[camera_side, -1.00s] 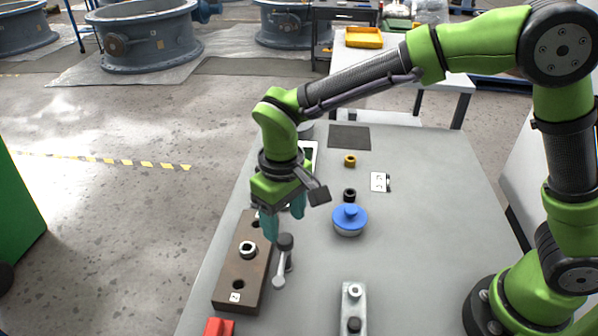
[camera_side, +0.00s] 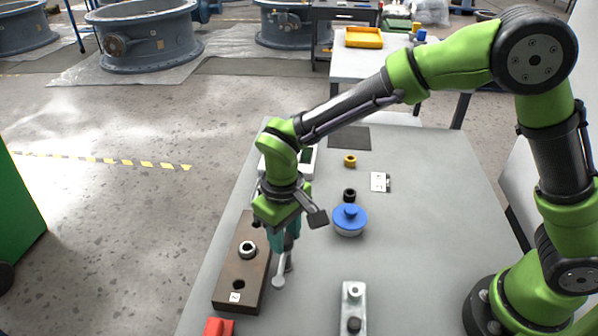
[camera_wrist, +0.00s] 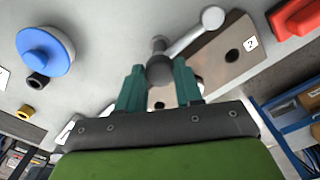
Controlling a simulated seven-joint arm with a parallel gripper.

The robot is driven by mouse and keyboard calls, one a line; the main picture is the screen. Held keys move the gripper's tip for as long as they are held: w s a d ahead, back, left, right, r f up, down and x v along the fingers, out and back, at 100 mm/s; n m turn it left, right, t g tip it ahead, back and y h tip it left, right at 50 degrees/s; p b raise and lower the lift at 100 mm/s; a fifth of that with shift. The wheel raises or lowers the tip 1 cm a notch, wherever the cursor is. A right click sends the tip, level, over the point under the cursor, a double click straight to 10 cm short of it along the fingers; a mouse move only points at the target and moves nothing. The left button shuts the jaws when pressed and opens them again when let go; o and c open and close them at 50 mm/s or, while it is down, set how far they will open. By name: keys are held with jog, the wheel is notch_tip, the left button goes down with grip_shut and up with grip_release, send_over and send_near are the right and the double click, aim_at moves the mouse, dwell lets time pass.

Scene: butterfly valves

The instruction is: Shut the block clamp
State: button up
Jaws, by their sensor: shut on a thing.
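The brown block (camera_side: 240,275) lies along the left edge of the bench, with holes and a light ring on top. The clamp's grey lever (camera_side: 279,276) stands at the block's right side, its ball end toward the front. In the wrist view the lever (camera_wrist: 190,35) runs up and right from a dark round knob (camera_wrist: 160,70). My gripper (camera_side: 287,248) is down over the lever's far end. The wrist view shows my gripper (camera_wrist: 160,86) with its teal fingers on both sides of the knob, shut on it. The side view hides most of the knob.
A blue-topped round part (camera_side: 349,219) stands right of my gripper, with a black nut (camera_side: 349,195) behind it. A metal plate with nuts (camera_side: 353,308) lies front right. A red part (camera_side: 218,328) is at the front left. The bench's right side is clear.

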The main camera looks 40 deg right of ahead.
grip_shut()
jog(key=m, duration=0.4)
jog(key=shift+m, duration=0.4)
jog(key=m, duration=0.4)
jog(key=shift+r, duration=0.1)
jog(key=m, duration=0.5)
jog(key=shift+m, duration=2)
jog(key=o, duration=1)
grip_release()
